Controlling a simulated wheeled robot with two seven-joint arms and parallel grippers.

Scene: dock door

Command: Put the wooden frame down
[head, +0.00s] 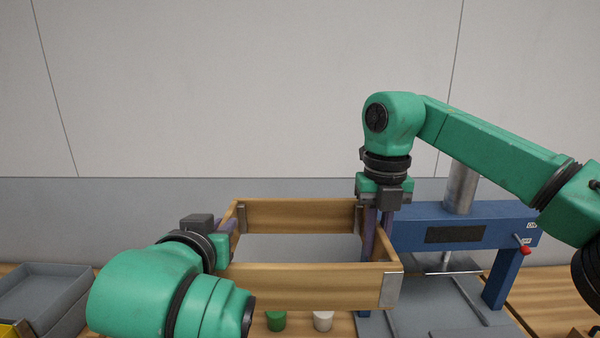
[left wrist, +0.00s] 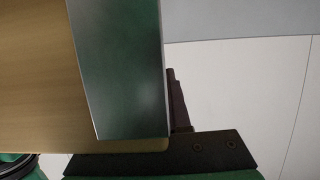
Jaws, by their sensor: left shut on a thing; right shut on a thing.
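The wooden frame (head: 310,285) is an open rectangle of light wooden boards with metal corner plates. It is held up above the table, roughly level, in the head view. My left gripper (head: 228,232) is shut on its left side board. My right gripper (head: 376,228) points down and is shut on its right side board. In the left wrist view, a wooden board of the frame (left wrist: 35,80) and a metal corner plate (left wrist: 120,65) fill the left half, close to the camera. My left arm hides part of the frame's left side.
A blue press (head: 455,215) with a red-knobbed lever stands at the right. A green cup (head: 276,321) and a white cup (head: 323,321) stand on the wooden table below the frame. Grey bins (head: 45,290) are at the far left. A plain wall is behind.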

